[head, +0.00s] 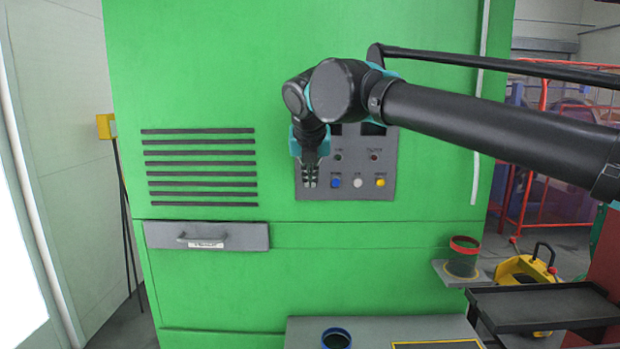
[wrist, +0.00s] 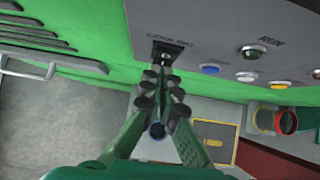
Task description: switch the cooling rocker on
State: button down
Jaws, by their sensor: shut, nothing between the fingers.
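The grey control panel (head: 347,190) is set in the green cabinet front. The cooling rocker (wrist: 166,50) shows in the wrist view as a dark switch at the panel's lower edge, with small lettering beside it. Its on or off position cannot be made out. My gripper (head: 310,174) is shut and empty in front of the panel's left part, hiding the rocker in the head view. In the wrist view my gripper's fingertips (wrist: 164,76) are just below the rocker, very close to it. I cannot tell whether they touch it.
Blue (head: 336,183), white (head: 357,183) and yellow (head: 380,183) buttons sit right of my gripper, below green (head: 338,156) and red (head: 374,156) lamps. A drawer (head: 207,236) is at lower left. A shelf with a red-rimmed jar (head: 463,258) juts out at right.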

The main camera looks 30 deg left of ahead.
jog(key=shift+w+a+f, duration=0.1)
dwell(0.3)
jog(key=shift+w+t, duration=0.1)
jog(key=shift+t, duration=0.2)
jog(key=shift+r, duration=0.8)
